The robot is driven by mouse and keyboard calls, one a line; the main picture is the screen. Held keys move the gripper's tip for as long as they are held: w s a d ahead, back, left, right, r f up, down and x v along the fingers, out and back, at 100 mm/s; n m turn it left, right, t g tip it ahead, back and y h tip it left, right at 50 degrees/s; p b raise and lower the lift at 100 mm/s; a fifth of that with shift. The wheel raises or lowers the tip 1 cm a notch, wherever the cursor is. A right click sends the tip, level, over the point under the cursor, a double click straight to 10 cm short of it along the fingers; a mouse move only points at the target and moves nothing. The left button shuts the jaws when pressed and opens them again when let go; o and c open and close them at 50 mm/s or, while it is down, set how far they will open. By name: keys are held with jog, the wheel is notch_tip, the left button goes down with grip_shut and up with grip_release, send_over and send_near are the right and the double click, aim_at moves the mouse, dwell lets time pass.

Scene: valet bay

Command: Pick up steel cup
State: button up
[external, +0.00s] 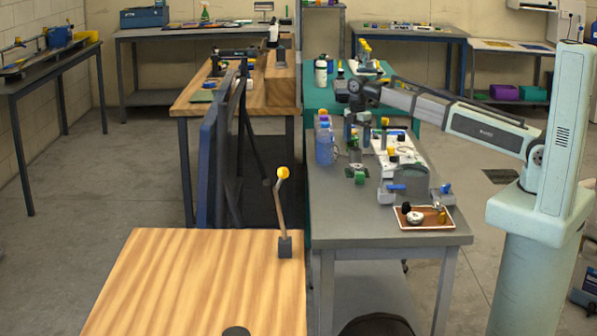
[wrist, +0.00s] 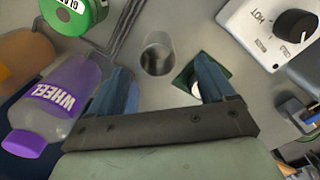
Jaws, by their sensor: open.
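The steel cup (wrist: 158,53) is a small grey metal cylinder standing on the grey bench. In the wrist view it shows just beyond and between my fingertips, and nothing holds it. My gripper (wrist: 162,70) is open, with one blue finger on each side of the cup's line. In the external view my gripper (external: 357,136) hangs over the bench, and the cup (external: 355,157) shows small below it. I cannot tell the exact height gap between fingertips and cup.
A purple-capped bottle marked WHEEL (wrist: 55,108) stands close left of my gripper. A green round tin (wrist: 72,12) lies beyond it. A white unit with a black knob (wrist: 272,28) is at the right. A small green square (wrist: 190,80) lies by the right finger. A brown tray (external: 424,223) sits on the bench's near end.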

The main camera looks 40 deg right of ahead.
aim_at(355, 149)
jog(key=shift+w+a+f, duration=0.15)
jog(key=shift+f, duration=2.55)
jog(key=shift+c, duration=0.2)
jog(key=c, duration=1.1)
